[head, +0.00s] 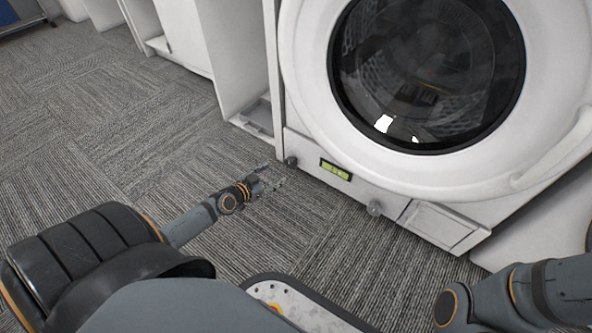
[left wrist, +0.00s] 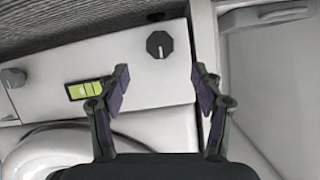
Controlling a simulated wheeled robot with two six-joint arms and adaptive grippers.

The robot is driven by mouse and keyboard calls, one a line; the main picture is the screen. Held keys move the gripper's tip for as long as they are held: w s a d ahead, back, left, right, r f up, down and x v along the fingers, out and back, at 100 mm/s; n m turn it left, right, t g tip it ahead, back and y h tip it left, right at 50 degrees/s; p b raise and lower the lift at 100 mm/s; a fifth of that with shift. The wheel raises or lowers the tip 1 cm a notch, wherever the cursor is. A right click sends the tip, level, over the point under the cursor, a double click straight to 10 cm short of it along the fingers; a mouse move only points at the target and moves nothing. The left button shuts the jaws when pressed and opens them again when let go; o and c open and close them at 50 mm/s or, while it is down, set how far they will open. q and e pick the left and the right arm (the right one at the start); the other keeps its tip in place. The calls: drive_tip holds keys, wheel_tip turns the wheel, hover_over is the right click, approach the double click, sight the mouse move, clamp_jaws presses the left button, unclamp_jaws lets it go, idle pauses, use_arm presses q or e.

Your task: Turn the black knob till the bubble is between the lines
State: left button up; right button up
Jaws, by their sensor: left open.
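The black knob (head: 290,161) is on the low front panel of the white washing machine, near its left corner. In the left wrist view the black knob (left wrist: 159,45) is eight-sided with a pale pointer mark, just beyond the fingertips and between their lines. The yellow-green level vial (head: 335,169) is beside it; it also shows in the left wrist view (left wrist: 88,89), too small to read the bubble against the lines surely. My left gripper (head: 268,182) is open and empty, close to the black knob; its two fingers (left wrist: 158,82) stand apart. My right gripper is out of view.
A grey knob (head: 374,207) sits right of the vial on the same panel, near a flap (head: 441,227). The machine's round door (head: 428,75) is above. White cabinets (head: 225,55) stand to the left. The carpet (head: 110,140) on the left is clear.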

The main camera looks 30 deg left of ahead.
sight(289, 164)
use_arm(q)
drive_tip(key=b+x, duration=0.3)
drive_tip(key=x, duration=0.6)
drive_tip(key=shift+w+f, duration=0.15)
drive_tip(key=shift+w+f+b, duration=0.15)
drive_tip(key=shift+w+b, duration=0.2)
drive_tip(key=shift+w, duration=0.2)
drive_tip(key=shift+c, duration=0.2)
drive_tip(key=c, duration=1.1)
drive_tip(key=shift+d, duration=0.1)
